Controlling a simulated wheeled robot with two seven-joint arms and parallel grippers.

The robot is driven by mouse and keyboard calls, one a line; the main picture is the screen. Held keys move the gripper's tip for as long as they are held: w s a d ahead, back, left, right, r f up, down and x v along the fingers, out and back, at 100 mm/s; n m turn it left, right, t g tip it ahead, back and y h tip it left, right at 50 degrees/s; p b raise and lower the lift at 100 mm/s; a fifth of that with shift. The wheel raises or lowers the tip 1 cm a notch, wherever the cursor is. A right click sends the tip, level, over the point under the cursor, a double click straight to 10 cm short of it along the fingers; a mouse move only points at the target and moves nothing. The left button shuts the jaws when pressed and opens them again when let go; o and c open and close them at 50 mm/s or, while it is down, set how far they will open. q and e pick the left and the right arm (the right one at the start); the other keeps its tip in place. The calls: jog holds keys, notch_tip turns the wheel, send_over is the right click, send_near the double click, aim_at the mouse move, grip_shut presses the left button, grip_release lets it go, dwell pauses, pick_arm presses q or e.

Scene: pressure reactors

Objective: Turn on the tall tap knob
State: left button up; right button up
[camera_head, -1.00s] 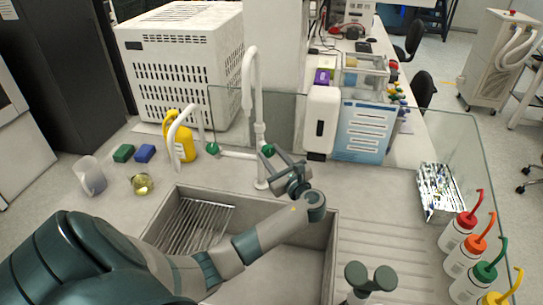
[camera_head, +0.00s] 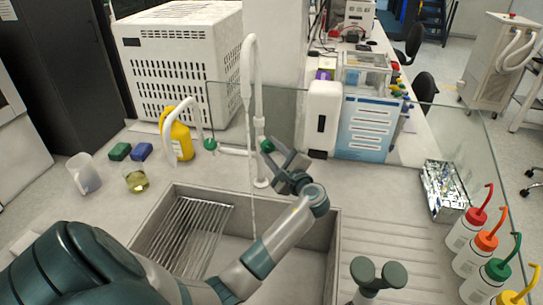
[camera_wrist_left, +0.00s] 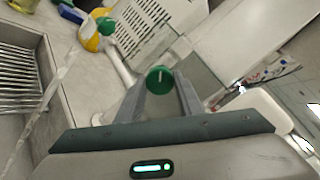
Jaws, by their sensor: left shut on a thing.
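The tall tap (camera_head: 258,90) is a white gooseneck behind the sink (camera_head: 178,190). Its green knob (camera_head: 267,146) sits on the right side of the tap. My left gripper (camera_head: 273,151) reaches over the sink and is shut on this knob. In the left wrist view, the round green knob (camera_wrist_left: 159,79) with a white mark lies between the two fingertips. A thin water stream (camera_head: 252,190) falls from the tall tap's spout into the sink; it also shows in the left wrist view (camera_wrist_left: 52,90).
A glass panel is behind the taps. Several squeeze bottles (camera_head: 487,242) and a foil-lined tray (camera_head: 443,188) are at right. The ribbed drainboard (camera_head: 390,225) is largely clear.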

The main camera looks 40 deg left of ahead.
pick_arm(q)
jog(key=shift+f+n+b, duration=0.1)
jog(key=shift+n+b, duration=0.3)
jog(key=shift+n, duration=0.2)
jog(key=o, duration=1.1)
jog(key=shift+s+d, duration=0.2)
jog(key=shift+d, duration=0.3)
jog(key=p+v, duration=0.2)
jog(key=v, duration=0.9)
jog(key=shift+s+p, duration=0.1)
jog(key=shift+p, duration=0.3)
